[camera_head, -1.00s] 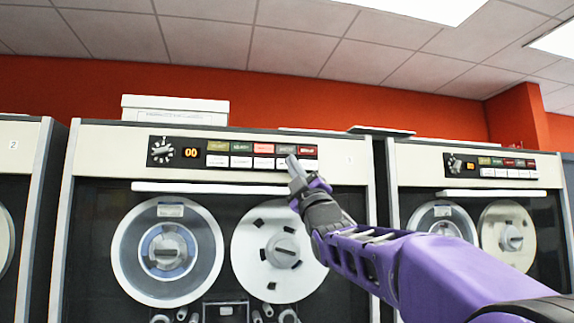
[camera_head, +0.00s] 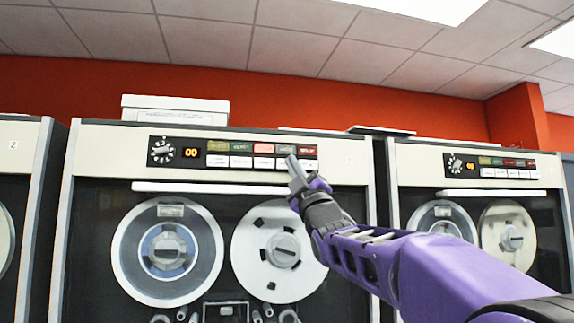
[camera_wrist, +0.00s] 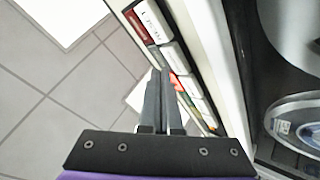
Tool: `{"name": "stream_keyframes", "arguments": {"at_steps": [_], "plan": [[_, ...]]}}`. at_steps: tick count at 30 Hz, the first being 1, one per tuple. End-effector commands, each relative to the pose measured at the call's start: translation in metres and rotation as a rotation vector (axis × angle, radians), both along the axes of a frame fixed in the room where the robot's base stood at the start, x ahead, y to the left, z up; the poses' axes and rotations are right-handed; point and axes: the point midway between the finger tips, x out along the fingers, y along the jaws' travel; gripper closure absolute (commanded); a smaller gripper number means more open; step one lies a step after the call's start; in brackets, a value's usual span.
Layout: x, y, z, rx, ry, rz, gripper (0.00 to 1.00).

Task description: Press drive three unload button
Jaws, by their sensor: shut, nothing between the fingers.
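The middle tape drive (camera_head: 340,140) has a black control panel (camera_head: 181,138) with a dial, an orange 00 display and two rows of buttons. The upper row is coloured, with one lit red button (camera_head: 264,148). The lower row is white (camera_head: 241,162); its labels are too small to read. My gripper (camera_head: 291,162) is shut and empty, in front of the right part of the lower row, covering part of a white button. In the wrist view, my fingertips (camera_wrist: 164,74) overlap the panel edge beside a white button (camera_wrist: 176,58); contact cannot be told. Another white button (camera_wrist: 150,20) lies farther up.
A white handle bar (camera_head: 210,188) runs under the panel, above two tape reels (camera_head: 168,252). Similar drives stand on the left (camera_head: 18,140) and right (camera_head: 420,155). A white box (camera_head: 175,108) sits on top of the middle drive.

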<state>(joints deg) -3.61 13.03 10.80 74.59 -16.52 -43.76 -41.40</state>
Motion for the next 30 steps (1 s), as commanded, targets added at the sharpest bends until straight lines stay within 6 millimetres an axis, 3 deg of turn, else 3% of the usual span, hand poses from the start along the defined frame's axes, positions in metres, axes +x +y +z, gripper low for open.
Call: {"name": "stream_keyframes", "arguments": {"at_steps": [30], "plan": [[0.0086,0.0025,0.0000,0.000,0.000,0.000,1.00]]}}
